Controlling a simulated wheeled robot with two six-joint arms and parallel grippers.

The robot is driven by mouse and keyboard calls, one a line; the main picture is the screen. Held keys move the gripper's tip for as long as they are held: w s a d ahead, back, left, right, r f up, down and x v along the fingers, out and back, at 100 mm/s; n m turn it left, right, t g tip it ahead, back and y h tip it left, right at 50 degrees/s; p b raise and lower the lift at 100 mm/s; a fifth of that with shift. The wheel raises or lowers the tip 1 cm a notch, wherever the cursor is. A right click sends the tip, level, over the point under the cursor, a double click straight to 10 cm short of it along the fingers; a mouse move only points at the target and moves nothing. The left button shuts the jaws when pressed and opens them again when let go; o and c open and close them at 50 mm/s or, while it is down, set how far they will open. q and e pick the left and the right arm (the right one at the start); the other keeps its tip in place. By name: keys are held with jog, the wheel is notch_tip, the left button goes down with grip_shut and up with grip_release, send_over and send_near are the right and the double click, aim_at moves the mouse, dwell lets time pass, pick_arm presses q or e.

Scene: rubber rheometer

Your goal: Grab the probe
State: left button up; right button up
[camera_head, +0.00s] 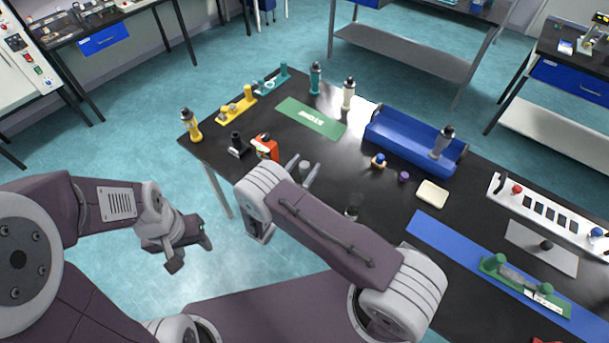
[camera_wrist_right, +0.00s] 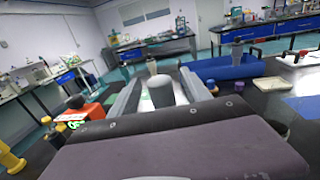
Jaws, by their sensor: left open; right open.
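A grey, round-topped cylinder (camera_head: 304,167) stands on the black table and may be the probe; I cannot tell for sure. In the right wrist view the grey cylinder (camera_wrist_right: 162,91) shows between the two fingers of my right gripper (camera_wrist_right: 160,88), with room on both sides. My right gripper (camera_head: 301,174) is open, low over the table's near left part, and its arm hides part of the table. My left gripper (camera_head: 190,255) is open and empty, over the floor off the table's left end.
An orange device (camera_head: 266,148) and a small black holder (camera_head: 237,145) stand left of my right gripper. A blue tray (camera_head: 390,149) with a grey bottle-like piece (camera_head: 442,142) lies beyond. A green mat (camera_head: 312,118), blue knob (camera_head: 379,160) and purple cup (camera_head: 403,177) are nearby.

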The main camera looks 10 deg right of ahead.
jog(key=shift+s, duration=0.1)
jog(key=c, duration=1)
grip_shut()
